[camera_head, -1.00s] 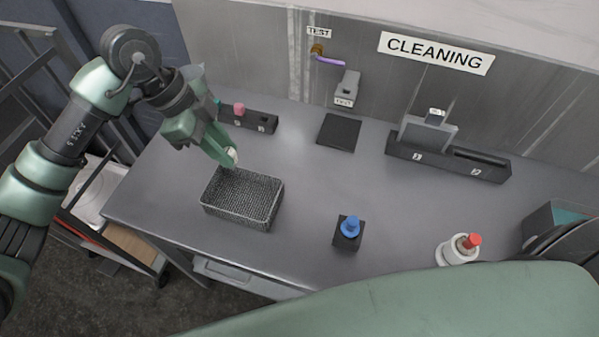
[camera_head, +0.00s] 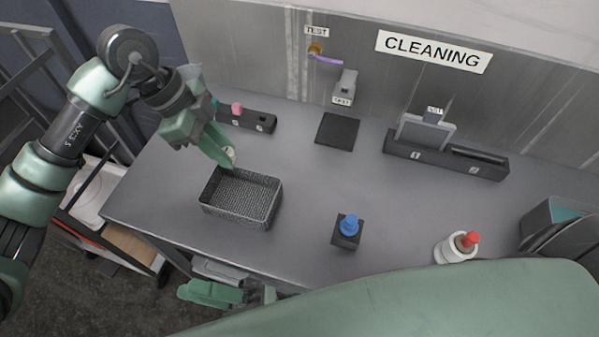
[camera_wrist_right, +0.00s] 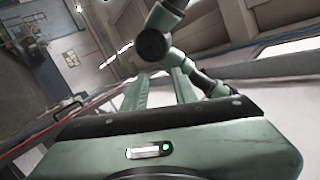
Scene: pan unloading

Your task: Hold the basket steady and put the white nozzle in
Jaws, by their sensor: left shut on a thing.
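The wire basket (camera_head: 258,219) stands on the grey worktop at the left of the head view and looks empty. My left gripper (camera_head: 231,162) reaches down at the basket's back left rim. It is shut on the white nozzle (camera_head: 231,153), a small pale piece mostly hidden by the fingers. Whether the fingertips touch the rim cannot be told. My right gripper (camera_head: 190,291) is low in front of the worktop's front edge, clear of the basket. In the right wrist view its two fingers (camera_wrist_right: 160,85) stand apart with nothing between them.
A black holder with a blue-topped piece (camera_head: 348,231) stands right of the basket. A dark pad (camera_head: 338,128) and slotted black holders (camera_head: 262,121) (camera_head: 447,158) line the back. The worktop between is clear.

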